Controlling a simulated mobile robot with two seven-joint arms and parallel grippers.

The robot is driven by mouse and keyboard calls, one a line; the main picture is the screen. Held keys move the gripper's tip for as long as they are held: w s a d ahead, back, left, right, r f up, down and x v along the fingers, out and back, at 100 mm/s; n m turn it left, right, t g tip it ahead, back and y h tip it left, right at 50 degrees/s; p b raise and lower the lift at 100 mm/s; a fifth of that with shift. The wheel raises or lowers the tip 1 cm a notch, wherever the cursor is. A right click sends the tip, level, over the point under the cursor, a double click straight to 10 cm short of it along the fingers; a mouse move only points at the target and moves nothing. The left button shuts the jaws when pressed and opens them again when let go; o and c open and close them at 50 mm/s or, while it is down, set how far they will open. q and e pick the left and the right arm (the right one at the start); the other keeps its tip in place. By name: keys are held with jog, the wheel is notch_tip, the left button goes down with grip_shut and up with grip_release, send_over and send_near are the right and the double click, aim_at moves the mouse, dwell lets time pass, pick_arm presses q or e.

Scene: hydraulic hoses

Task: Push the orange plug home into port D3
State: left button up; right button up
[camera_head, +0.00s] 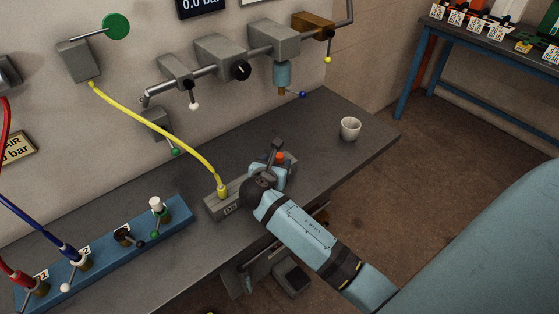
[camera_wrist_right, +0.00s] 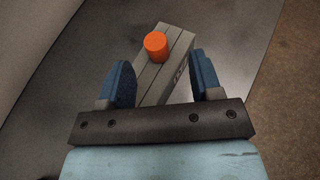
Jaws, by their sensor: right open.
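The orange plug (camera_head: 280,157) stands upright on the far part of a grey block (camera_head: 214,208) on the bench. In the right wrist view the orange plug (camera_wrist_right: 156,46) shows as a short cylinder on the grooved top of the grey block (camera_wrist_right: 178,50). My right gripper (camera_head: 283,171) is open, and its blue fingers (camera_wrist_right: 163,73) stand apart on either side of the block's near end. The plug lies beyond the fingertips, with nothing gripped. Part of the block is hidden by my right arm in the head view. How deep the plug sits cannot be told. My left gripper is out of view.
A yellow hose (camera_head: 160,128) runs from the wall to the block's left end. A blue manifold (camera_head: 180,216) with red and blue hoses stands at left. A white cup (camera_head: 350,128) is at the back right. Valves and pipes line the wall. The bench between cup and block is clear.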

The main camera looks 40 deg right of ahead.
aim_at(278, 158)
jog(key=x, duration=0.5)
jog(key=shift+w+a, duration=0.1)
jog(key=shift+a, duration=0.1)
jog(key=c, duration=1)
